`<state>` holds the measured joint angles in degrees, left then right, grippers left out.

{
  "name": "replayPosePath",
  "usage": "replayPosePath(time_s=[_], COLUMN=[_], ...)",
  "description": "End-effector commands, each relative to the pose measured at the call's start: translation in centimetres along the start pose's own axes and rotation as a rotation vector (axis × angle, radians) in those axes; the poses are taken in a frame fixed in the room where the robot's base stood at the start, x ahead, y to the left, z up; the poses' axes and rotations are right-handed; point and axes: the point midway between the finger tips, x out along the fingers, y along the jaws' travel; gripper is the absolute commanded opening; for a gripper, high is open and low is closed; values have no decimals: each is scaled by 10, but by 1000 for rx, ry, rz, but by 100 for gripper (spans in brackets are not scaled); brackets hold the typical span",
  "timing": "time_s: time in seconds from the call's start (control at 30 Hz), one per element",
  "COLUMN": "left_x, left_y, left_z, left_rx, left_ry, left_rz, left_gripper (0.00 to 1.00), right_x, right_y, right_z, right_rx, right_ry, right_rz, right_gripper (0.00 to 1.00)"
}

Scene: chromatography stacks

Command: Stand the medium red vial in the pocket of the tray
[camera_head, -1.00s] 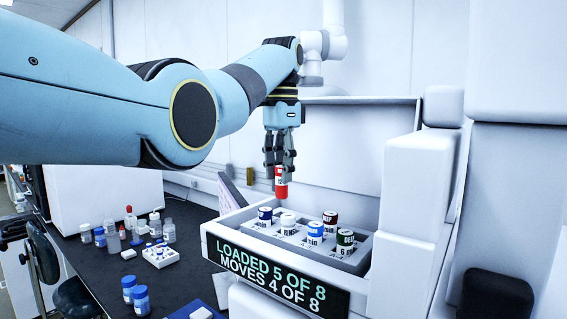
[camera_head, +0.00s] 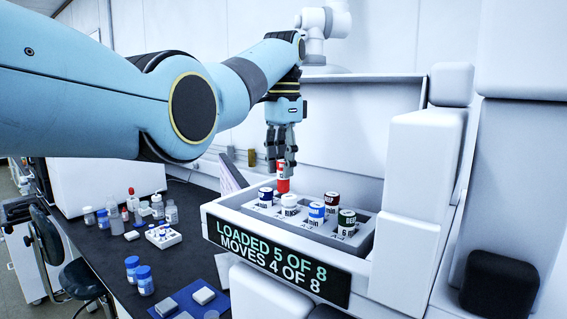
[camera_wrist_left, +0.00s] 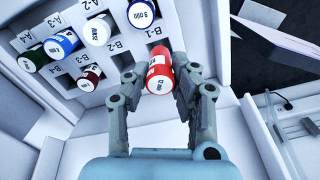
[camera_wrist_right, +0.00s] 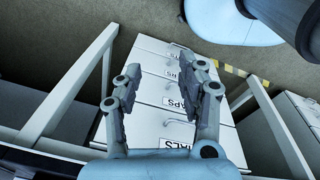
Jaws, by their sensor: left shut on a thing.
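My left gripper (camera_head: 283,160) is shut on the red vial (camera_head: 283,178) and holds it nearly upright over the far left part of the grey tray (camera_head: 352,243). In the left wrist view the red vial (camera_wrist_left: 160,78) sits between both fingers (camera_wrist_left: 158,68), its red cap toward the camera and "12 min" on it. Its far end is close to the tray's B-1 label (camera_wrist_left: 153,32). I cannot tell whether that end is inside the pocket, which the vial hides. My right gripper (camera_wrist_right: 165,70) is open and empty, away from the tray.
Several other vials stand in the tray, among them a blue one (camera_head: 316,212), a green one (camera_head: 346,222) and a dark red one (camera_head: 332,199). A white housing (camera_head: 410,190) rises at the tray's right. Bottles and a small rack (camera_head: 163,237) are on the dark bench at left.

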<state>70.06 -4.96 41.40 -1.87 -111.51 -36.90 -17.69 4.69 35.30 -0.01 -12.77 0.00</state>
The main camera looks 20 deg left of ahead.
Motion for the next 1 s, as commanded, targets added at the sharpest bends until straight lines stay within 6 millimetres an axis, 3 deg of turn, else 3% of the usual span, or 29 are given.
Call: replayPosePath(time_s=[0.33, 1.0], left_x=[0, 22], left_y=[1, 1], left_z=[1, 1], left_rx=[0, 0], left_ry=[0, -1], left_rz=[0, 1], left_gripper=[0, 0], right_x=[0, 0], right_y=[0, -3], right_z=[-14, -10], right_rx=[1, 2], right_ry=[22, 16], right_rz=[0, -3], right_gripper=[40, 40])
